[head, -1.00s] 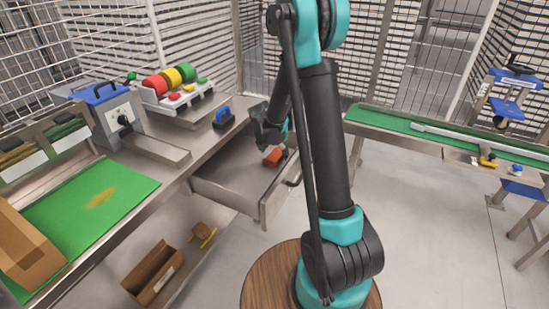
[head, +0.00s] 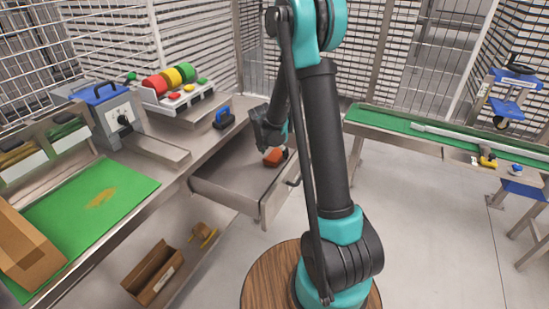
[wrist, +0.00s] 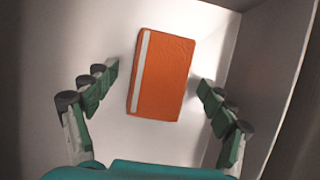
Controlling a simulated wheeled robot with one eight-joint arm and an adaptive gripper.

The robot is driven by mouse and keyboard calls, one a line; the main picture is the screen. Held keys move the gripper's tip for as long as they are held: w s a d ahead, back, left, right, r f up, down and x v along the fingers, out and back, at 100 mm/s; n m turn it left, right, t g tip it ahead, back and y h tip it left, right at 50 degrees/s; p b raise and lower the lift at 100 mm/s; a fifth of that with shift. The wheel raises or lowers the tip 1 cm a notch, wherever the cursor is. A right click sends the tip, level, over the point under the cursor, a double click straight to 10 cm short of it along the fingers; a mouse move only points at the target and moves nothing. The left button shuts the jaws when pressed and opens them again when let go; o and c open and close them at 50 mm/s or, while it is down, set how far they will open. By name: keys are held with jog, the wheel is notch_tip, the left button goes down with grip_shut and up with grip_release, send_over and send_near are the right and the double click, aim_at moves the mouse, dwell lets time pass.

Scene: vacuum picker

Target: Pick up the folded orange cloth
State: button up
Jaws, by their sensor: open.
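The folded orange cloth (wrist: 168,78) lies flat on the drawer floor, a rectangle with a pale stripe along its left side in the wrist view. In the head view the cloth (head: 273,156) shows as a small orange patch in the open drawer (head: 222,188). My gripper (wrist: 158,88) is open and empty. Its green fingers stand apart, one on each side of the cloth's lower half, with gaps between them and the cloth. In the head view my gripper (head: 268,130) is above the drawer, partly hidden by my own arm.
The drawer's walls (wrist: 268,95) rise close to the right finger. A blue-handled tool (head: 223,118) and coloured rolls (head: 170,78) stand on the bench above. A green mat (head: 120,190) lies on the bench at left. A green-topped conveyor (head: 400,122) runs at right.

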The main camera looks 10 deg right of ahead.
aim_at(274, 155)
jog(key=c, duration=1.2)
jog(key=shift+o, duration=0.2)
notch_tip(274, 155, up, 20)
jog(key=shift+r, duration=0.25)
jog(key=o, duration=0.4)
jog(key=c, duration=0.3)
jog(key=shift+c, duration=0.2)
